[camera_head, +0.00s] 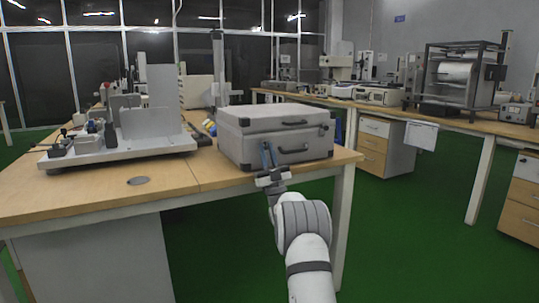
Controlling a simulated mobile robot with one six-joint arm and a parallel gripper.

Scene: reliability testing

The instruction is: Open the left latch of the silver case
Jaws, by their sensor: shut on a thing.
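The silver case (240,151) stands closed near the front right corner of the wooden table. It has dark corner pieces and a dark handle (294,150) on its front. My gripper (268,153) reaches up to the case front from below, left of the handle. The latch itself is mostly hidden by the fingers and too small to make out. The lid looks level and down.
A white machine on a base plate (125,153) stands left of the case on the table (75,192). Small yellow and blue items lie between them. A long bench (450,122) with instruments runs along the right. Green floor is free between.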

